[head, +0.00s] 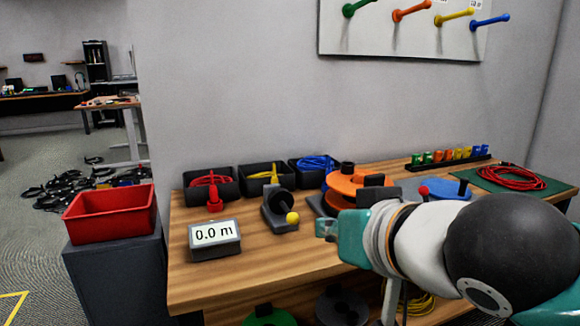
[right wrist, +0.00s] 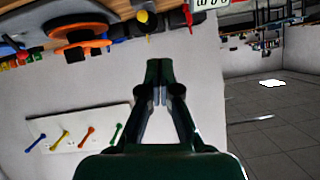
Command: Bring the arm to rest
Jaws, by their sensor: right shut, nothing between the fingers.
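My right gripper (head: 326,228) reaches in from the right in the head view, above the front of the wooden bench (head: 255,262). In the right wrist view its green fingers (right wrist: 159,82) are closed together with nothing between them. The teal and white wrist and the black joint of my right arm hide part of the bench's right side. My left gripper is in neither view.
A display reading 0.0 m (head: 215,236), a red bin (head: 110,214), black bins of cable (head: 208,186), an orange reel (head: 357,182) and a red cable coil (head: 515,178) stand around. A peg board (head: 400,30) hangs above.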

